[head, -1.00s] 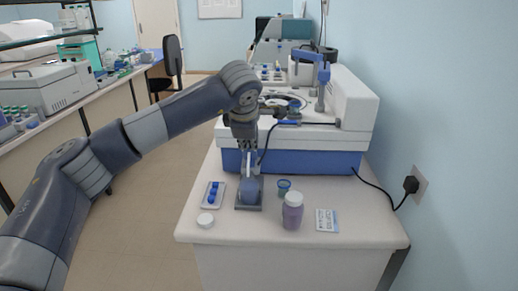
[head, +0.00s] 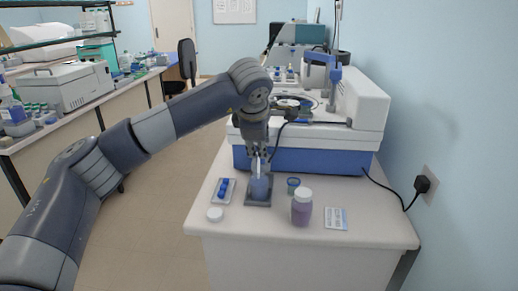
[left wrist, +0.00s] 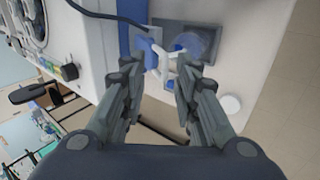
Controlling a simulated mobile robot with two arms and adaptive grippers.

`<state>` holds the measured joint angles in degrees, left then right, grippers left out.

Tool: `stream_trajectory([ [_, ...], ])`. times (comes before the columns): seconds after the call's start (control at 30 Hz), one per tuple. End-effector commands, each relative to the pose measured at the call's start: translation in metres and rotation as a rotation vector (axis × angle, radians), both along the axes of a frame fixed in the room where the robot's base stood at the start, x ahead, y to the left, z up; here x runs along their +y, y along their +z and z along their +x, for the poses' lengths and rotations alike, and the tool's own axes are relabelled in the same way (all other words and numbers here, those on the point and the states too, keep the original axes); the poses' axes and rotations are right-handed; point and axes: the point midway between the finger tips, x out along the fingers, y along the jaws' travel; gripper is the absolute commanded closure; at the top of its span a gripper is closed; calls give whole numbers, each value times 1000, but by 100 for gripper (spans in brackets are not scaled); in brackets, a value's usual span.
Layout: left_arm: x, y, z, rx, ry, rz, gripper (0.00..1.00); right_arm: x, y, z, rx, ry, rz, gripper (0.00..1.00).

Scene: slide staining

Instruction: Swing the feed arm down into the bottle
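The bottle (head: 261,188) holds blue liquid and stands upright in a grey holder (head: 258,203) at the front of the blue-and-white machine. It also shows in the left wrist view (left wrist: 205,40). The slim white feed arm (left wrist: 166,64) is above and beside the bottle, with a blue block at its base. My left gripper (head: 259,156) points down just above the bottle. In the left wrist view its fingers (left wrist: 158,82) are spread, with the feed arm near and between their tips. Contact cannot be told. My right gripper is not in view.
A tray of blue-capped vials (head: 223,190) and a white cap (head: 215,214) lie left of the bottle. A blue cup (head: 293,185), a purple bottle (head: 302,208) and a labelled card (head: 336,218) lie right. The machine (head: 310,158) blocks the back.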

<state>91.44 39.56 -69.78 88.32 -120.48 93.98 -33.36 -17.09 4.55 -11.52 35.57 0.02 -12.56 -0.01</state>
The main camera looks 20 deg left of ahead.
Motion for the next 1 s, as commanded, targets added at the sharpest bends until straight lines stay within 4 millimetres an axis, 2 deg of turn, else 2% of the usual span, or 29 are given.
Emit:
stream_trajectory([
  [0.2,-7,40,-25,0,-2,-1,71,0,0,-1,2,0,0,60],
  [0.43,-12,66,-42,4,0,0,71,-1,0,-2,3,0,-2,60],
  [0.87,-13,70,-46,8,0,-4,73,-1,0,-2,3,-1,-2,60],
  [0.97,-15,59,-47,40,16,-56,73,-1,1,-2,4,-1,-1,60],
  [1.0,-17,49,-49,67,31,-102,73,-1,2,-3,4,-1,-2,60],
])
